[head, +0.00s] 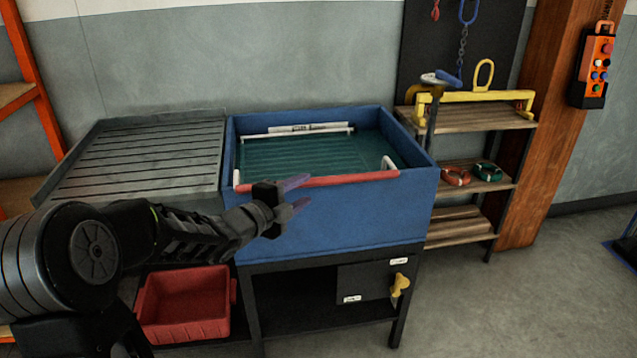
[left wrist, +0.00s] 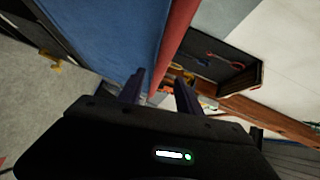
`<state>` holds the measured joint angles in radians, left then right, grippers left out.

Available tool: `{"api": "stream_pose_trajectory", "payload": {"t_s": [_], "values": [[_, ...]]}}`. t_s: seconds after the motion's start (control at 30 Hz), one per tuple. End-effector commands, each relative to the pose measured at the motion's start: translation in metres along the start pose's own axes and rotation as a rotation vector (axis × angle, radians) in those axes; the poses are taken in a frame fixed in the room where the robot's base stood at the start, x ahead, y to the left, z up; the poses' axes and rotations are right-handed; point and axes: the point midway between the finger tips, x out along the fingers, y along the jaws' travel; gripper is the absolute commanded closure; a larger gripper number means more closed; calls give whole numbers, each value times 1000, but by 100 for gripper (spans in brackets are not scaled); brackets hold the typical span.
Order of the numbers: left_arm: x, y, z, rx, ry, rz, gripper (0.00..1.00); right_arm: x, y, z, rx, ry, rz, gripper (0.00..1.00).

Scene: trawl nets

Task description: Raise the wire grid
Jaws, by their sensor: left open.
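The blue tank (head: 330,225) holds dark green liquid, and faint lines of a wire grid (head: 300,152) show in it. A red bar (head: 335,180) with white ends runs along the tank's front rim; how it joins the grid is unclear. My left gripper (head: 304,192) is open and empty in front of the tank, its fingers close to the red bar. In the left wrist view the red bar (left wrist: 177,40) lies just beyond the open fingertips (left wrist: 160,82), beside the blue wall. Whether they touch it is unclear. My right gripper is not in view.
A grey slatted draining board (head: 150,155) adjoins the tank on the left. A red crate (head: 185,305) sits below. A shelf (head: 480,140) with a yellow lifting bar (head: 480,97) stands to the right. An orange control pendant (head: 594,65) hangs on the wooden post.

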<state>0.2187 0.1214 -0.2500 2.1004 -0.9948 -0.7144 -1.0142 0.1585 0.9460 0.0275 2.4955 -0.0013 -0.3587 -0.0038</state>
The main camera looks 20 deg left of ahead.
Motion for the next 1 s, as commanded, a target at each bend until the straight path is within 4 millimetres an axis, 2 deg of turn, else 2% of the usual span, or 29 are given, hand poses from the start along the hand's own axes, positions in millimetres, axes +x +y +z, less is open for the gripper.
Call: {"api": "stream_pose_trajectory", "payload": {"t_s": [0.3,0.5,0.8,1.0], "values": [[47,1,-2,-2,3,2,59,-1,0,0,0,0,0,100],[68,1,-1,-2,2,2,59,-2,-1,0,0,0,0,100],[70,1,-1,-2,1,1,59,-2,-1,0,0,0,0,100],[70,1,-1,-3,1,1,74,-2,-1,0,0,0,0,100]]}}
